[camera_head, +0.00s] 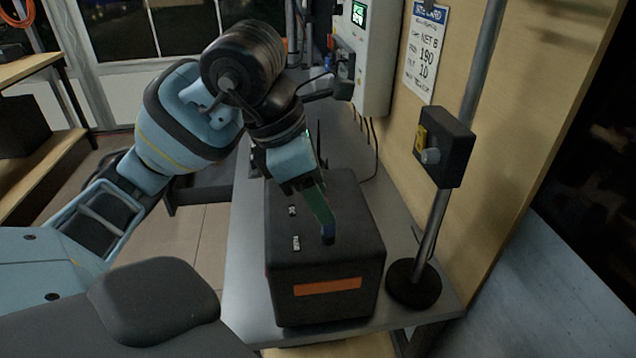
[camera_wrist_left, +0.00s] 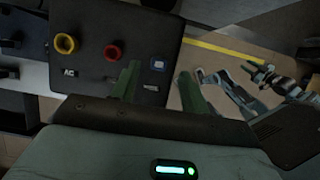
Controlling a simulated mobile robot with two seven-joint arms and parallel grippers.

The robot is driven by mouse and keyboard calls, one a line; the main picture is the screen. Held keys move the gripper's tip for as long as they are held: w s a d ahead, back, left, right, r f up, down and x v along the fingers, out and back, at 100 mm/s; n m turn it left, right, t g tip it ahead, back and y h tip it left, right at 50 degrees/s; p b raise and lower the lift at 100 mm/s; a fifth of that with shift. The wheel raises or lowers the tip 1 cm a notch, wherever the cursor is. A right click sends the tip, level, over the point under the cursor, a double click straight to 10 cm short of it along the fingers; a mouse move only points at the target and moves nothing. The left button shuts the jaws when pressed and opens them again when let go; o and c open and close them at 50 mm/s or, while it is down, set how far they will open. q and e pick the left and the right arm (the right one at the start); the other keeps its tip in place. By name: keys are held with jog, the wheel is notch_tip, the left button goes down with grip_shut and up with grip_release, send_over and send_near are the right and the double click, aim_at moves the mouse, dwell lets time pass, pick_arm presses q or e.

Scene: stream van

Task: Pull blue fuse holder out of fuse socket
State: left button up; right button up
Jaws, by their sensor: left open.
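The dark fuse box (camera_head: 325,265) stands on the grey bench, with an orange strip on its near side. The blue fuse holder (camera_wrist_left: 158,63) sits in the panel of the box, above a small white label, in the left wrist view. The fuse socket under it is hidden. In the head view a small blue part (camera_head: 328,230) shows at the fingertip. My left gripper (camera_wrist_left: 158,70) is open, with its green fingers on either side of the blue fuse holder. Whether they touch it cannot be told.
A red knob (camera_wrist_left: 112,51) and a yellow ring (camera_wrist_left: 66,43) stand out from the same panel. A pole stand (camera_head: 414,283) with a switch box (camera_head: 446,146) rises right of the fuse box. A white cabinet with cables (camera_head: 364,70) hangs behind.

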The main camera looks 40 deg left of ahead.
aim_at(328, 228)
pick_arm(q)
jog(key=x, duration=0.7)
jog(key=shift+w+b, duration=0.1)
jog(key=shift+b, duration=0.2)
grip_shut()
